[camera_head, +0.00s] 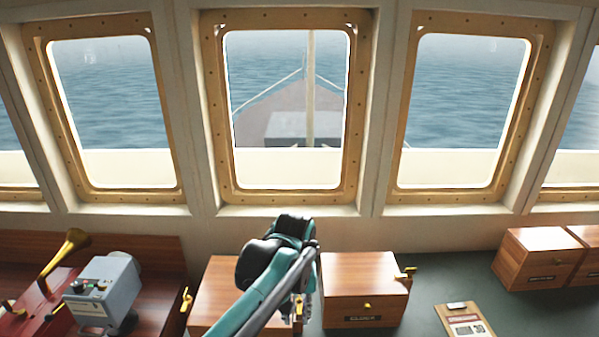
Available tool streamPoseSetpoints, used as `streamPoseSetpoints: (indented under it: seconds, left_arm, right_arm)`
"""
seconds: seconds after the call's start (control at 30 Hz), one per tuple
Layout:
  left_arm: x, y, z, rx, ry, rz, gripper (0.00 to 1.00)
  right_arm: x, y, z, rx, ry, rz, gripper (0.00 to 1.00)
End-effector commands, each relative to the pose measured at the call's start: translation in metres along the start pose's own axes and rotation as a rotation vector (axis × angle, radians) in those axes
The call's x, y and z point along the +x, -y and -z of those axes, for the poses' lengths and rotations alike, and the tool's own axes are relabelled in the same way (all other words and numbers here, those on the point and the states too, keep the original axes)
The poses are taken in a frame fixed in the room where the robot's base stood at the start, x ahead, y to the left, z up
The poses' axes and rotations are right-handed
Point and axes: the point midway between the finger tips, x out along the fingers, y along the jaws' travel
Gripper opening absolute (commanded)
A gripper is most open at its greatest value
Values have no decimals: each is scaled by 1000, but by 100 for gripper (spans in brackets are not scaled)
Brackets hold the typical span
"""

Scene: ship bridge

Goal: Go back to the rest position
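My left arm (264,290), teal and black, rises from the bottom edge in the head view and bends over near the middle. My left gripper (299,308) hangs below the bend, mostly hidden behind the arm's own links. It is in front of the gap between two wooden boxes, and I cannot tell whether it touches either. Its fingers are too hidden to tell open from shut. My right gripper is not in view.
Wooden boxes (363,283) stand left (216,293) and right (537,258) on the dark green console top (470,277). A clipboard (464,319) lies there. Windows (285,195) line the back.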

Motion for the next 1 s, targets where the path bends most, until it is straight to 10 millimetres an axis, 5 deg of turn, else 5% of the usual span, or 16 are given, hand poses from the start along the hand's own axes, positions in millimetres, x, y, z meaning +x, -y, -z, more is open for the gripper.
streamPoseSetpoints:
  seconds: [0.57, 1.0]
  left_arm:
    - [38, 72, -37, 1, -196, -49, 26]
    - [140, 163, -111, 12, -549, -16, 26]
  right_arm:
    - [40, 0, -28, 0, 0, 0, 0]
    - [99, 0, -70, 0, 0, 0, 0]
